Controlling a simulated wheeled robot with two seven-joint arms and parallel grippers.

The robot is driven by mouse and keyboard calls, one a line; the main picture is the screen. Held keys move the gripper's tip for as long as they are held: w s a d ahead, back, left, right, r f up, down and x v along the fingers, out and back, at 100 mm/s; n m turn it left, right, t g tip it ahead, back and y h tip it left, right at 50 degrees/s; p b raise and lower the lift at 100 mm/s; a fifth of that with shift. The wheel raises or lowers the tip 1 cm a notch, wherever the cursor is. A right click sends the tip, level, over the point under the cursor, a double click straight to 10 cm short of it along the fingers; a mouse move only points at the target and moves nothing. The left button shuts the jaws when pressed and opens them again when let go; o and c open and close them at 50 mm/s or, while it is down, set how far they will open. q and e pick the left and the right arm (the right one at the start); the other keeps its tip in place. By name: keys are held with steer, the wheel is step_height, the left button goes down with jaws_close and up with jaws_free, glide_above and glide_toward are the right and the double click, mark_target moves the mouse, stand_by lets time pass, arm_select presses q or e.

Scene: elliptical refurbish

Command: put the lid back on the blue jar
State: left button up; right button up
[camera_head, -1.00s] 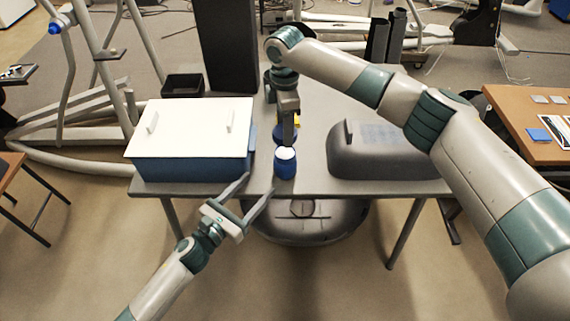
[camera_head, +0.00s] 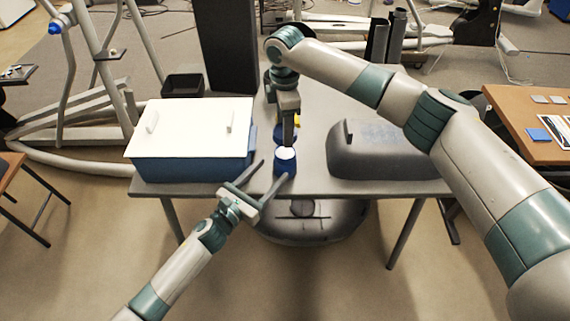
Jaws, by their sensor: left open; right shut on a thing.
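The blue jar (camera_head: 285,167) with a white top face stands upright near the front edge of the grey table (camera_head: 310,185). My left gripper (camera_head: 274,170) is open at the table's front edge. One finger is left of the jar and the other crosses in front of its lower right side; I cannot tell if they touch it. My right gripper (camera_head: 288,143) points down just behind the jar and is shut on a blue thing (camera_head: 279,132), seemingly the lid. The gripper hides much of it.
A blue box with a white cover (camera_head: 190,130) stands on the left of the table, close to my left gripper. A dark grey rounded case (camera_head: 375,155) stands on the right. A small yellow thing (camera_head: 298,121) shows behind my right gripper. A black bin (camera_head: 183,85) is behind the box.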

arm_select(q)
steer(key=shift+x, duration=2.85)
steer(key=shift+c, duration=0.3)
steer(key=c, duration=1.2)
arm_select(e)
glide_above(286, 153)
steer(key=shift+a+f, duration=0.15)
steer(key=shift+f, duration=2.35)
steer(key=shift+f, duration=0.15)
steer(key=shift+f, duration=0.75)
arm_select(q)
steer(key=shift+s+d, duration=0.1)
arm_select(e)
steer(key=shift+o, duration=0.2)
steer(key=shift+f, duration=0.4)
